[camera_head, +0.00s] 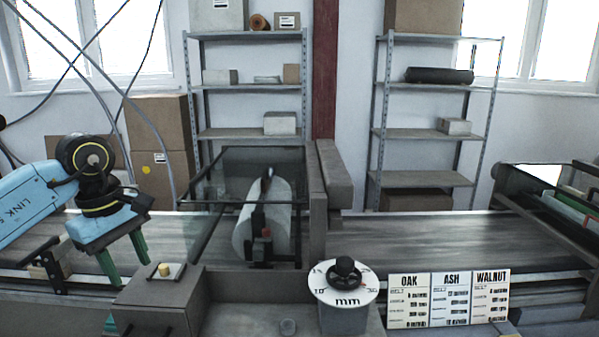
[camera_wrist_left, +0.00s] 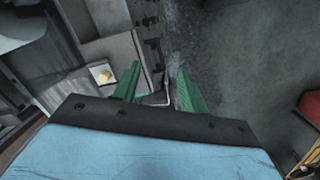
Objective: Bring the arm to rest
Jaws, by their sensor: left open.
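My left gripper (camera_head: 125,266) hangs from the blue left arm at the left of the head view, over the conveyor's near side. Its two green fingers are apart, with nothing seen between them. They also show apart in the left wrist view (camera_wrist_left: 156,88). They are left of the grey box with the yellow button (camera_head: 166,270); this button shows in the left wrist view too (camera_wrist_left: 103,73). My right gripper is not in view.
The conveyor belt (camera_head: 430,236) runs across the scene, through a machine with a white roller (camera_head: 263,222). A mm dial (camera_head: 344,283) and the OAK, ASH and WALNUT cards (camera_head: 449,299) stand at the front. Shelves (camera_head: 425,133) and cartons (camera_head: 160,107) are behind.

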